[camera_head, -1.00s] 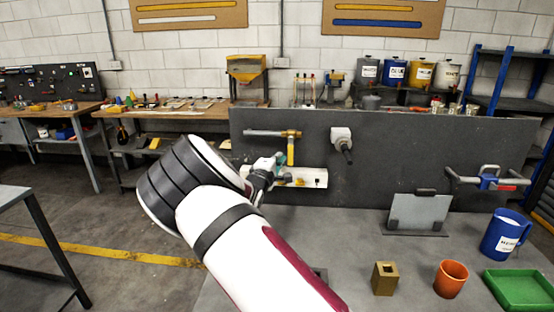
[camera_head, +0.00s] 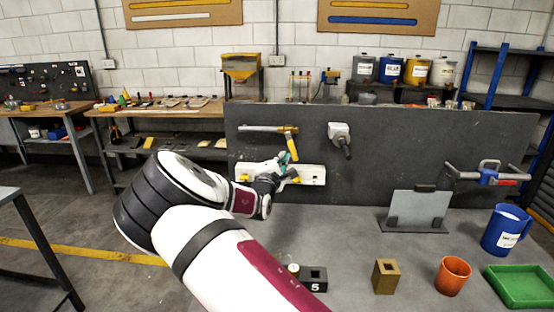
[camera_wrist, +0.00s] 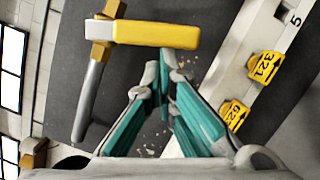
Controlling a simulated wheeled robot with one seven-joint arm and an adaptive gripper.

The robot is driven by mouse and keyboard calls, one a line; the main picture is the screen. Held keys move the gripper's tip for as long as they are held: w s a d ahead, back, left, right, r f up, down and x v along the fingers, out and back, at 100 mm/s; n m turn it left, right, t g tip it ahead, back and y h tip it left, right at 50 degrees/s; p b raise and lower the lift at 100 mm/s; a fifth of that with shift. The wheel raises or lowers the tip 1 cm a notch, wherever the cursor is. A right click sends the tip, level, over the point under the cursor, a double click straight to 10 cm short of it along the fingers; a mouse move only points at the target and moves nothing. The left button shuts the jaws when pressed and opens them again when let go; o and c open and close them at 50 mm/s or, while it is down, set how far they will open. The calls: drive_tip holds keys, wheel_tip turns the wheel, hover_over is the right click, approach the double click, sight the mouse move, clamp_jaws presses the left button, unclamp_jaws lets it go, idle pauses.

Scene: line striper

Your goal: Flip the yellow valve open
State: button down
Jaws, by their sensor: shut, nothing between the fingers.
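The yellow valve handle (camera_head: 291,145) hangs from a brass fitting on a grey horizontal pipe (camera_head: 258,129) on the dark upright panel. It points downward, slightly tilted, in the head view. In the wrist view the yellow handle (camera_wrist: 158,35) lies across the top, with its free end just beyond my fingertips. My gripper (camera_wrist: 160,75) has teal finger pads and is shut with nothing between its fingers. In the head view my gripper (camera_head: 284,162) is at the lower end of the handle. Whether it touches the handle I cannot tell.
A white strip (camera_head: 312,175) with yellow tags (camera_wrist: 264,66) is behind and below my gripper. A grey-white fitting (camera_head: 340,134) is right of the valve.

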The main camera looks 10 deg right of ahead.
drive_tip(key=s+d+r+n+t+y+b, duration=0.1)
drive_tip(key=d+n, duration=0.6)
drive_tip(key=n, duration=0.9)
drive_tip(key=shift+s+d+r+n+t+y+b, duration=0.3)
drive_tip(key=shift+s+r+t+y, duration=0.45)
drive_tip(key=shift+r+t+y, duration=0.5)
drive_tip(key=shift+f, duration=0.1)
